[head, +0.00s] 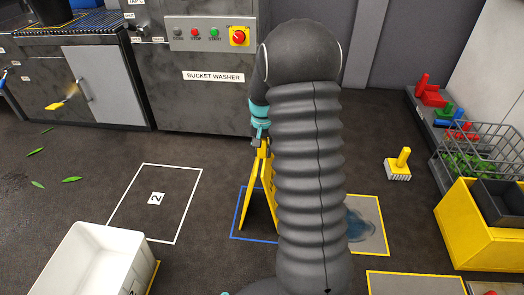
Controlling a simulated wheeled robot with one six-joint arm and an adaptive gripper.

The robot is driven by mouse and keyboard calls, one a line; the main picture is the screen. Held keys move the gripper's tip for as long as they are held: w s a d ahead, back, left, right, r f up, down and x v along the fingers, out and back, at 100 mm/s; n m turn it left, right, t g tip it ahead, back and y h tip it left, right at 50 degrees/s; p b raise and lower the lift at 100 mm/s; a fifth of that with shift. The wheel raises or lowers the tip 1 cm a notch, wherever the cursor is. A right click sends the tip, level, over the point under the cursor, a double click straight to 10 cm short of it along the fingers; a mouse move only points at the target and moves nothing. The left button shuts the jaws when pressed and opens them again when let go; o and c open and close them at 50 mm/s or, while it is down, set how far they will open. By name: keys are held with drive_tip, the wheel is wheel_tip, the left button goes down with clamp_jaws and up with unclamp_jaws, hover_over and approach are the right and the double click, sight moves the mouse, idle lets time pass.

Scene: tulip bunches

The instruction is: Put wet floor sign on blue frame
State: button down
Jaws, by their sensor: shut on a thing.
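The yellow wet floor sign (269,186) stands upright with its legs spread, partly hidden behind my arm. My gripper (261,137) is shut on the top of the sign. The blue frame (236,215) is an outline marked on the dark floor; its left side and part of its front edge show, and my arm hides the rest. The sign's visible feet appear within the blue outline. I cannot tell whether they touch the floor.
A white frame marked 2 (176,168) lies empty at left, behind a white tub (90,262). A yellow-outlined grey mat (370,238) with a blue puddle lies right of my arm. A yellow brush (399,165) and yellow bin (470,228) stand at right. The bucket washer (190,85) is behind.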

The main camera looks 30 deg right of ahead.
drive_tip(key=c, duration=0.8)
unclamp_jaws()
drive_tip(key=shift+f, duration=0.1)
drive_tip(key=shift+o, duration=0.2)
